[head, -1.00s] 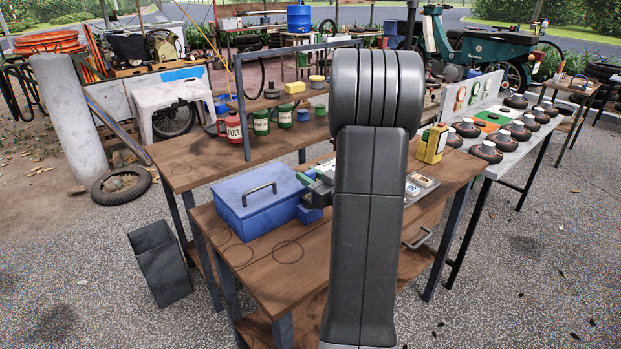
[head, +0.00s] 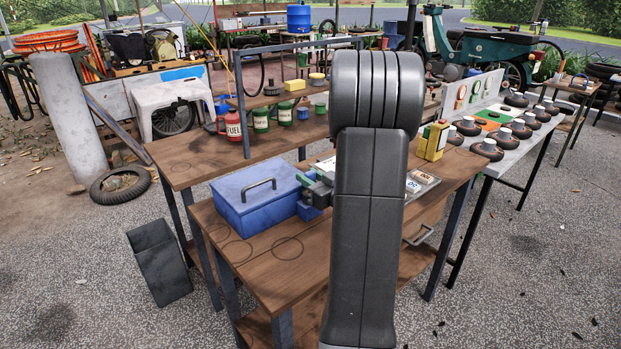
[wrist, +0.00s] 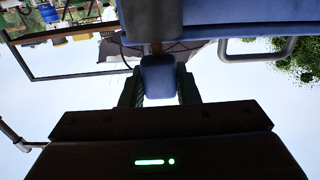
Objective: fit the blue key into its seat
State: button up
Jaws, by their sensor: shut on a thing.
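The blue key (wrist: 158,78) is pinched between the two dark green fingers of my gripper (wrist: 158,92) in the wrist view. I cannot tell how far the shank is in. In the head view the blue box (head: 245,205) with a grey handle stands on the wooden bench. My gripper (head: 306,183) is at its right side, mostly hidden behind my arm; the key cannot be made out clearly there.
The bench (head: 265,262) is bare in front of the box.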

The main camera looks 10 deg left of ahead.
jog(key=shift+f+b, duration=0.85)
jog(key=shift+f, duration=0.05)
jog(key=o, duration=1)
jog(key=shift+s+d, duration=0.1)
jog(key=v, duration=1.3)
jog(key=shift+s+d, duration=0.2)
jog(key=shift+w, duration=0.1)
jog(key=x, duration=1.3)
jog(key=shift+a, duration=0.15)
jog(key=shift+w+a, duration=0.15)
jog(key=shift+w, duration=0.05)
jog(key=shift+r, duration=0.15)
